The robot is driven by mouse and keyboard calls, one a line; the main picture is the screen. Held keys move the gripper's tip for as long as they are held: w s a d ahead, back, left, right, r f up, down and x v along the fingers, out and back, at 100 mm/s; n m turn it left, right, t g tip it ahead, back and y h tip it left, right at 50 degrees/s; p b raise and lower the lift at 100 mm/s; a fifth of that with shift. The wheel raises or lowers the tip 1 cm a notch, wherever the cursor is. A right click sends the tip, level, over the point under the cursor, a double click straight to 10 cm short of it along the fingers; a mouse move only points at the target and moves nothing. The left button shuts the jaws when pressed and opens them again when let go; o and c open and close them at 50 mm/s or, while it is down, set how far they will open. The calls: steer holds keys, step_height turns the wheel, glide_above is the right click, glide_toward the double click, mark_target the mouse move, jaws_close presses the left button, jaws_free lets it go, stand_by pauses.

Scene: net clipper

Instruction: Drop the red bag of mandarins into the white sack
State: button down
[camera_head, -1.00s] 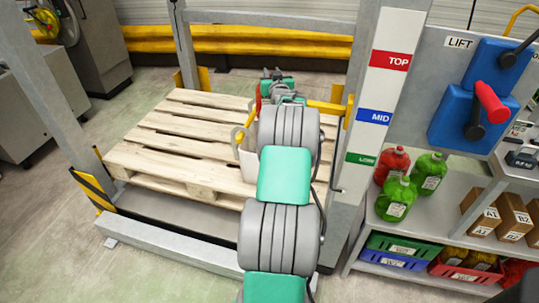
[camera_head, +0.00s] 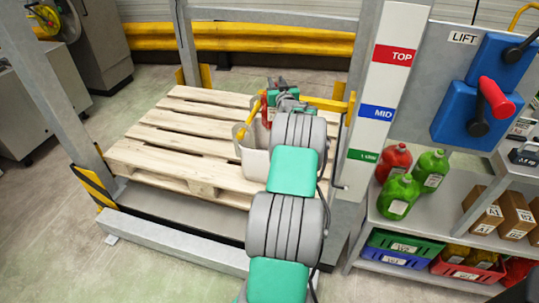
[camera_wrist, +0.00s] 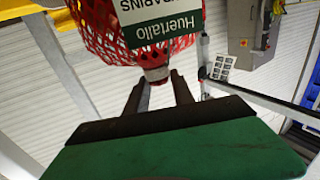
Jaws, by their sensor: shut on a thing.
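The white sack (camera_head: 255,165) stands open at the top on the right part of the wooden pallet, partly hidden by my arm. The red bag of mandarins (camera_wrist: 105,30) fills the top of the wrist view, a red net with a green and white label. My gripper (camera_wrist: 158,85) is shut on the narrow end of this bag. In the head view a small red part of the bag (camera_head: 265,108) shows beside my gripper, above the sack's rim. My arm hides most of the bag there, so I cannot tell whether it is inside the opening.
The wooden pallet (camera_head: 165,150) lies inside a grey lift frame with a white level post (camera_head: 385,85) close right of my arm. A shelf (camera_head: 440,215) with bottles, boxes and crates stands at the right. The pallet's left side is clear.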

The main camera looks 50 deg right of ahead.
steer(key=c, duration=1.3)
jaws_free()
steer(key=shift+r, duration=0.15)
steer(key=o, duration=0.3)
steer(key=shift+f, duration=0.25)
steer(key=v, duration=0.8)
steer(key=shift+r, duration=0.15)
